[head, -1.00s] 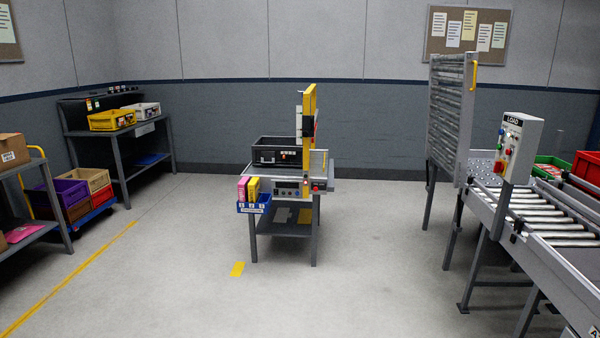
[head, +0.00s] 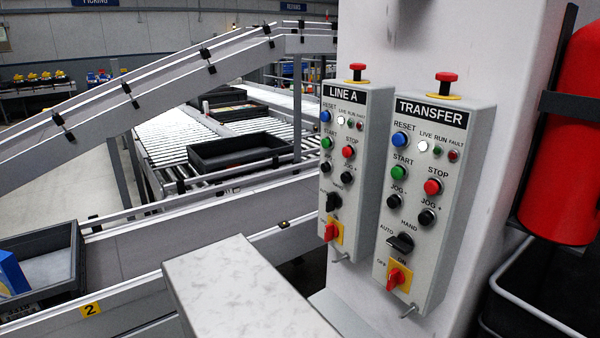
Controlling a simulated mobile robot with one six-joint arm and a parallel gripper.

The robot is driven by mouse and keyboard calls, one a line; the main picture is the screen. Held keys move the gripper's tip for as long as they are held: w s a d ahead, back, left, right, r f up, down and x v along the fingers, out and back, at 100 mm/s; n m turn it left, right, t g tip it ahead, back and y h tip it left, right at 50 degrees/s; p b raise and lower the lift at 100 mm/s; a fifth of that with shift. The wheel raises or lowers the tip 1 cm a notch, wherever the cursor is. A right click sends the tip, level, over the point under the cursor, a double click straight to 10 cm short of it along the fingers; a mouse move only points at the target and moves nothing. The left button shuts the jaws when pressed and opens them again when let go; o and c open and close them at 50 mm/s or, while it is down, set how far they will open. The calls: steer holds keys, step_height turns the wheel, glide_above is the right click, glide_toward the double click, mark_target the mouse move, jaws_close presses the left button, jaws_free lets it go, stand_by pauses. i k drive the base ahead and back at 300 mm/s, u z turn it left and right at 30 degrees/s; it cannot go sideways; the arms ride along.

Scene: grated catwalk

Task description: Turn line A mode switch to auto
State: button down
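The LINE A control box (head: 345,160) is mounted on a pale column, left of the TRANSFER box. Its mode switch (head: 333,202) is a black rotary knob low on the face, above a red switch on a yellow plate (head: 332,233). The knob's handle looks close to upright, but its exact setting and the small labels around it are too small to read surely. On the TRANSFER box (head: 432,190), a similar black knob (head: 400,243) lies slanted toward AUTO. My gripper is not in view.
A red emergency button (head: 356,72) tops the LINE A box. A red cylinder (head: 570,130) and a dark bin (head: 540,300) stand at right. Conveyors with black trays (head: 235,150) fill the left. A pale flat block (head: 245,290) lies below the boxes.

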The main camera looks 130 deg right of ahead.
mark_target(332, 200)
steer(key=u, duration=0.6)
steer(key=k, duration=0.15)
steer(key=z, duration=2.4)
steer(key=k, duration=0.15)
steer(key=z, duration=2.55)
steer(key=k, duration=0.45)
steer(key=z, duration=0.6)
